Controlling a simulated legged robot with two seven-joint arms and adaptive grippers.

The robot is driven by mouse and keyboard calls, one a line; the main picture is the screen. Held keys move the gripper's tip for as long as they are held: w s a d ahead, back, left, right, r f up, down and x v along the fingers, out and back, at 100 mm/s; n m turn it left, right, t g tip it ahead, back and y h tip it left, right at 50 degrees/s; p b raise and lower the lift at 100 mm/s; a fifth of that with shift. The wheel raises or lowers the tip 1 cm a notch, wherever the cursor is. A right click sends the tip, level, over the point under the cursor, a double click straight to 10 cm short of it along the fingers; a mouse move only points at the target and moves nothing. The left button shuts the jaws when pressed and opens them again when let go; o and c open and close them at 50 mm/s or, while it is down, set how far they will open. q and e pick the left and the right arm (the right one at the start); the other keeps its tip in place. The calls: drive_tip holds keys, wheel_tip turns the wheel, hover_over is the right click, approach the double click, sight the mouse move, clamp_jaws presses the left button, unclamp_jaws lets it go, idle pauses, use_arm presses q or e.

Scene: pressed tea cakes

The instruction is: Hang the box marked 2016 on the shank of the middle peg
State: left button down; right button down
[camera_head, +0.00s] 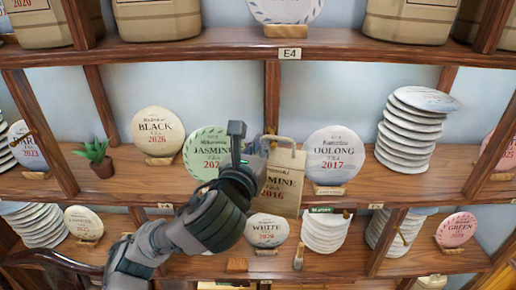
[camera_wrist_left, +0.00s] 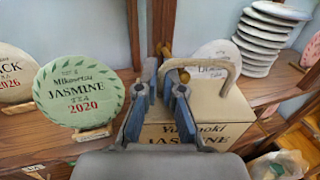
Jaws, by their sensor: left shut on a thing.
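The tan box marked 2016 (camera_head: 282,190) hangs upright in front of the middle upright of the shelf, with a looped handle on top. In the left wrist view the box (camera_wrist_left: 195,112) is just beyond the fingers, and its pale handle (camera_wrist_left: 232,62) arches at the right finger. My left gripper (camera_head: 254,150) is shut on the box by its handle; the exact grip is partly hidden. The middle peg (camera_wrist_left: 164,50), with a golden knob, sticks out of the upright close beyond the fingertips. Whether the handle touches the peg I cannot tell. My right gripper is not in view.
A green Jasmine 2020 disc (camera_wrist_left: 82,92) stands left of the box, and a white Oolong 2017 disc (camera_head: 334,155) stands right of it. A stack of white discs (camera_head: 410,130) is farther right. A potted plant (camera_head: 97,155) is at left. Below are a White disc (camera_head: 267,230) and a brush (camera_head: 299,256).

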use_arm(q)
drive_tip(key=shift+w+a, duration=0.1)
drive_tip(key=shift+w, duration=0.35)
drive_tip(key=shift+w+a+f, duration=0.2)
drive_tip(key=shift+w, duration=0.6)
drive_tip(key=shift+w+a+f, duration=0.1)
drive_tip(key=shift+w+f, duration=0.05)
drive_tip(key=shift+w, duration=0.25)
drive_tip(key=shift+w+d+f, duration=0.2)
drive_tip(key=shift+w+f, duration=0.1)
drive_tip(key=shift+f, duration=0.05)
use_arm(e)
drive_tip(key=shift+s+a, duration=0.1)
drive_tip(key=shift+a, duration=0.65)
use_arm(q)
drive_tip(key=c, duration=1.2)
unclamp_jaws()
drive_tip(key=shift+a, duration=0.1)
drive_tip(key=shift+c, duration=0.2)
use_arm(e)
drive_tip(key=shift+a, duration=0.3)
